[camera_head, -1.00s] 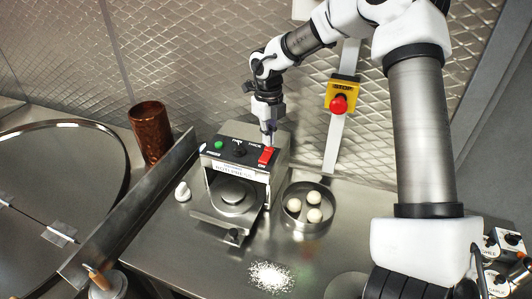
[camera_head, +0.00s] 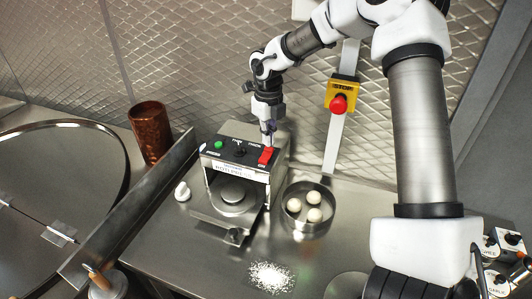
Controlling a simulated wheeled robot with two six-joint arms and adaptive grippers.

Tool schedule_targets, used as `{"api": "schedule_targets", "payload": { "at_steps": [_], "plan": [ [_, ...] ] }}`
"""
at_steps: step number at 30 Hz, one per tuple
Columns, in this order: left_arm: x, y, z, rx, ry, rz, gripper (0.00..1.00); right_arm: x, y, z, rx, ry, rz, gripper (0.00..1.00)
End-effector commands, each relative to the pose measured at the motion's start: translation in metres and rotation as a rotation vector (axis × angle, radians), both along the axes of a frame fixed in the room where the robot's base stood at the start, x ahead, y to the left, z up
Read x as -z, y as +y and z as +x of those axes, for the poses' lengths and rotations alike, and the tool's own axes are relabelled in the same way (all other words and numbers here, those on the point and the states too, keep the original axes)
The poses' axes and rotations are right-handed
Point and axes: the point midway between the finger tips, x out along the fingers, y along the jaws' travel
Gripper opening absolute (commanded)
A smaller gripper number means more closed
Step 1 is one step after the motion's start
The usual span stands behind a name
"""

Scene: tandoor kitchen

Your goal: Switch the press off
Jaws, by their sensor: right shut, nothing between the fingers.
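The press (camera_head: 240,180) is a steel box on the counter with a dark sloped panel on top. The panel carries a green button (camera_head: 218,145), a dark knob (camera_head: 240,151) and a red rocker switch (camera_head: 265,156) at its right end. My right gripper (camera_head: 269,143) points down with its fingertips shut and empty, at the upper edge of the red switch. Whether the tips touch the switch I cannot tell. My left gripper is out of view.
A round pan (camera_head: 309,226) with several dough balls stands right of the press. A yellow box with a red stop button (camera_head: 339,104) hangs on a post behind. A copper cup (camera_head: 151,133) and a metal divider (camera_head: 134,211) stand left. Flour (camera_head: 271,277) lies in front.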

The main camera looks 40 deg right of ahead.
Motion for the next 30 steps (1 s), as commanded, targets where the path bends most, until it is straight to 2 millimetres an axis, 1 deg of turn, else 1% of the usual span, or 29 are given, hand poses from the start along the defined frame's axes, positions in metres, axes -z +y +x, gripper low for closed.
{"api": "schedule_targets", "payload": {
  "at_steps": [30],
  "plan": [
    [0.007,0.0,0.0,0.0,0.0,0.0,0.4,0.016,0.0,0.0,0.0,0.0,0.0,0.0]
  ]
}}
